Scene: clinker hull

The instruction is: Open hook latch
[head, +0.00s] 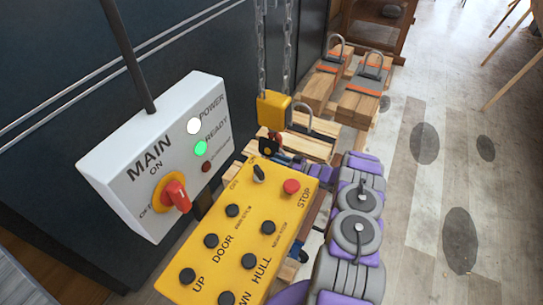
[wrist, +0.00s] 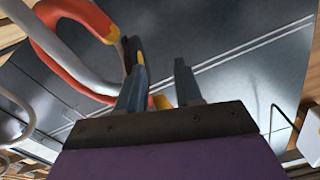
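The orange-red hook (head: 275,138) hangs below a yellow block (head: 273,107) on two chains. In the wrist view the hook (wrist: 45,38) curves at the upper left, with a grey metal loop (wrist: 20,22) passing by it. A dark latch piece with a yellow edge (wrist: 131,52) lies by the hook's end, just beyond my left finger; I cannot tell whether they touch. My gripper (wrist: 160,75) is open, its two blue-grey fingers apart, with a bit of yellow low between them. In the head view my gripper (head: 284,160) is small and partly hidden behind the yellow panel.
A yellow button panel (head: 246,228) fills the near middle. A white MAIN box (head: 160,150) with a red switch stands left, against the dark hull (head: 60,80). Wooden blocks with grey shackles (head: 362,98) lie behind. Floor (head: 440,130) at right is clear.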

